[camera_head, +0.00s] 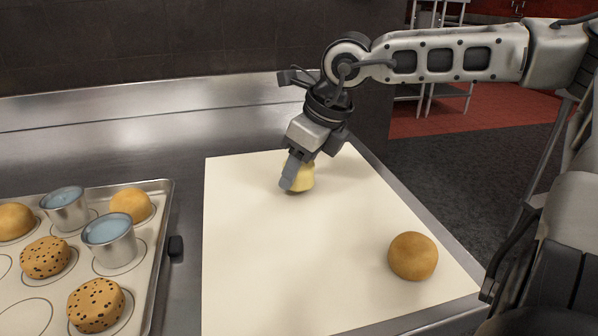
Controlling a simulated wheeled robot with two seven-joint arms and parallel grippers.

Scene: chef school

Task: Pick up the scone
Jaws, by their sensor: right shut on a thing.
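A pale yellow scone (305,179) is on the cream mat (250,270), toward its back. My right gripper (291,178) points down at it and is shut on it. The fingers hide part of the scone's left side. I cannot tell whether the scone still touches the mat. My left gripper is not in view.
A round brown bun (413,256) sits on the mat's right side. At the left, a metal tray (163,215) holds buns, speckled cookies (95,305) and two metal cups (110,240) with blue contents. A wall is behind the counter. The mat's middle is clear.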

